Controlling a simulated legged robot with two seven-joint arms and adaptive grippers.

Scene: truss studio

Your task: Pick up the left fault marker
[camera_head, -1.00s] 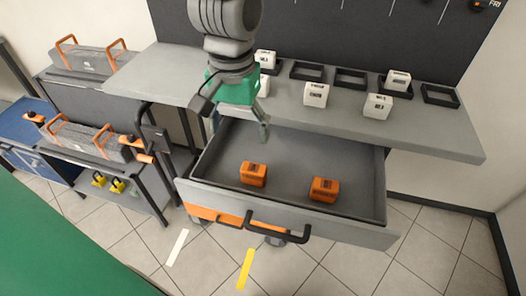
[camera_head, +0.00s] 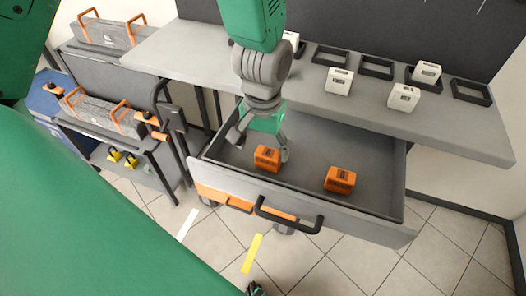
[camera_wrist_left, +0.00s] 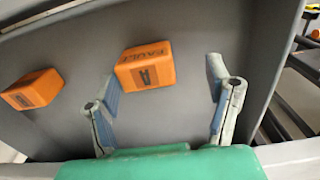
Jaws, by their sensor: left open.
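The left fault marker (camera_head: 267,158) is an orange block with dark print, lying in the open grey drawer (camera_head: 352,222). A second orange marker (camera_head: 340,180) lies to its right in the drawer. My left gripper (camera_head: 260,148) is open, reaching down into the drawer at the left marker, and holds nothing. In the left wrist view the left marker (camera_wrist_left: 146,66) appears just beyond the opening between the two fingers (camera_wrist_left: 162,78), apart from both, with its print readable. The other marker (camera_wrist_left: 33,89) appears off to the left there. My right gripper is not in view.
The grey worktop (camera_head: 455,130) above the drawer bears white blocks (camera_head: 339,81) and dark square frames (camera_head: 376,68). The drawer front has a black handle (camera_head: 287,218). A cart with grey cases (camera_head: 105,112) stands at the left.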

